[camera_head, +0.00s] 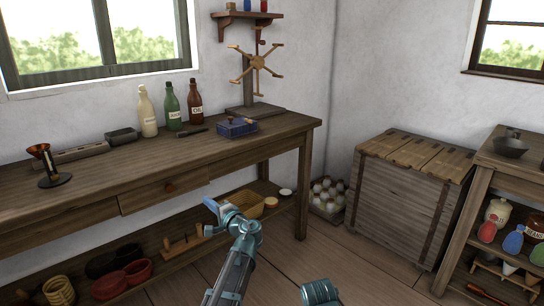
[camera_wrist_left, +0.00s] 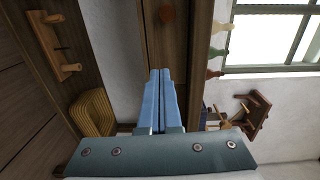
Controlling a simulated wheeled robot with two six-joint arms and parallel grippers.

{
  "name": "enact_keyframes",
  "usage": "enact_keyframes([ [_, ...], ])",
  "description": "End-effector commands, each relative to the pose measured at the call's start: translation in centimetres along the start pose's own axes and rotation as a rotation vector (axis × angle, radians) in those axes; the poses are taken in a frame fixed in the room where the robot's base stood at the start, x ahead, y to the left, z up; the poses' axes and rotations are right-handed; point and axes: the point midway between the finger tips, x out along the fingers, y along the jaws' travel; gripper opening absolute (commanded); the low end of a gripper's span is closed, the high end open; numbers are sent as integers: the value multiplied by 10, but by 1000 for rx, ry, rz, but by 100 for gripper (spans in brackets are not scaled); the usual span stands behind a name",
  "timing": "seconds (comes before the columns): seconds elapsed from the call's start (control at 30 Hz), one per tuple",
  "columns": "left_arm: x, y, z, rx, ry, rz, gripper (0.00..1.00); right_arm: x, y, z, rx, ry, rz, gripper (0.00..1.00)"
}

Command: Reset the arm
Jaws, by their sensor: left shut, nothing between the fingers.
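My left gripper (camera_head: 211,204) reaches in from the bottom middle of the head view, in front of the wooden workbench and below its top. It also shows in the left wrist view (camera_wrist_left: 160,72), where its two blue fingers lie together, shut with nothing between them. The workbench (camera_head: 100,187) stands along the wall, with a drawer in its front. A short teal piece of my own body (camera_head: 320,292) shows at the bottom edge. My right gripper is not seen.
Three bottles (camera_head: 172,107), a blue box (camera_head: 236,127) and a copper funnel on a stand (camera_head: 48,165) stand on the bench. A woven basket (camera_head: 246,204) sits on the lower shelf. A wooden chest (camera_head: 400,205) and a shelf unit (camera_head: 478,190) stand right.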

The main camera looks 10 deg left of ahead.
Motion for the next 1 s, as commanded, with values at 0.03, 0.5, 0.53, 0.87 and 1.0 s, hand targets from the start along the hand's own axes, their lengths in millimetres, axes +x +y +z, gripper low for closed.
enact_keyframes([
  [0.03, -10, 8, 5, -26, -11, 37, 0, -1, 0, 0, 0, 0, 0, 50],
  [0.5, -241, 177, 63, -277, -259, 944, 0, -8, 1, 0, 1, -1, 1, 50],
  [0.53, -256, 183, 65, -274, -270, 994, 0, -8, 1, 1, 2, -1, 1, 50],
  [0.87, -398, 211, 94, -186, -341, 1445, 0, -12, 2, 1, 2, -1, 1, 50],
  [1.0, -392, 170, 88, -195, -342, 1429, 0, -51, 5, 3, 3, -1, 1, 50],
])
